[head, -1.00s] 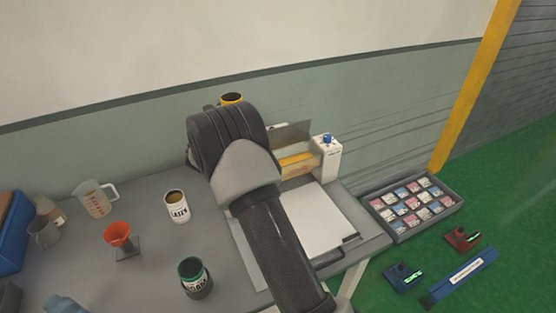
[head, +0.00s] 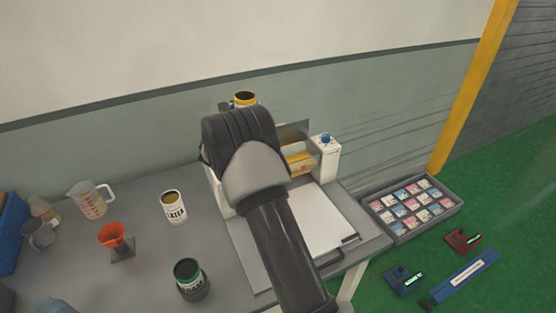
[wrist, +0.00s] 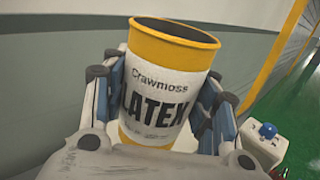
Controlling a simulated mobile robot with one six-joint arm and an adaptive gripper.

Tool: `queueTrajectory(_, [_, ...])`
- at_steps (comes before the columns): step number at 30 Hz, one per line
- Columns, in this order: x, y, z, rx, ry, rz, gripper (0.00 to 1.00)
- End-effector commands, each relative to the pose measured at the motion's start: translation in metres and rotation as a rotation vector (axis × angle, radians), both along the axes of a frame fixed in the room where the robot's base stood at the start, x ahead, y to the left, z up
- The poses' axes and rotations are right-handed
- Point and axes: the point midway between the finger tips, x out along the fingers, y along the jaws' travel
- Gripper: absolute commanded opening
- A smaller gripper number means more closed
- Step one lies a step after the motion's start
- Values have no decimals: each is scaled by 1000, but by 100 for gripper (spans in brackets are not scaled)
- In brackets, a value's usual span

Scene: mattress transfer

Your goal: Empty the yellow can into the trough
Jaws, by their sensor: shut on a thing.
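The yellow can (head: 245,98) is held high above the back of the table, its top showing behind my arm in the head view. In the wrist view the can (wrist: 158,95) has a white label reading "Crawmoss LATEX" and stands near upright, leaning slightly. My gripper (wrist: 160,105) is shut on it, a finger on each side. Its dark open mouth faces up; the contents cannot be made out. At the table's back right is a device with a yellow-orange part (head: 300,162) between white ends, apparently the trough. My arm hides its left part.
A white end block with a blue knob (head: 326,139) stands right of the yellow-orange part. A white sheet (head: 318,215) lies in front. A white can (head: 174,208), green can (head: 189,278), orange funnel (head: 112,235) and measuring jug (head: 90,199) stand left. A sample tray (head: 412,208) is right.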

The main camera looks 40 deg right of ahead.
Motion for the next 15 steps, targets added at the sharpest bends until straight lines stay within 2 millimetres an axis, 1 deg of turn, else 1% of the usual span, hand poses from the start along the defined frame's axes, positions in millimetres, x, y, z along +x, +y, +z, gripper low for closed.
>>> queueTrajectory(6, [-5, -3, 2, 47, -99, 0, 25])
queueTrajectory(9, [-8, -4, -4, 68, -143, 0, 25])
queueTrajectory(15, [-13, -6, -10, 113, -234, 0, 25])
